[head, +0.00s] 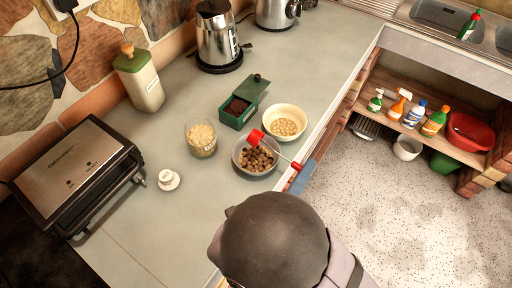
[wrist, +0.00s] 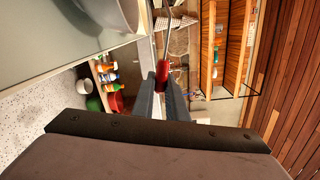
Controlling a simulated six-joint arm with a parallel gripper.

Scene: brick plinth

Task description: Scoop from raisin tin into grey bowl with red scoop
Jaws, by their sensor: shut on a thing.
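The red scoop (head: 256,138) has its cup at the far side of the grey bowl (head: 237,162), over or against its rim. I cannot tell whether the cup holds anything. Its thin metal shaft runs right and toward me to a red grip. In the wrist view my gripper (wrist: 162,88) is shut on the scoop's red grip (wrist: 164,72). The grey bowl holds several brown round pieces. The green raisin tin (head: 230,119), with dark contents and its lid raised at the back, stands beyond the bowl.
A cream bowl (head: 300,117) of pale pieces stands behind the grey bowl. A glass jar (head: 201,140) is at its left, near a white lid (head: 168,180). A contact grill (head: 75,170), a canister (head: 140,82) and a kettle (head: 217,40) stand farther off. The counter edge is close at the right.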

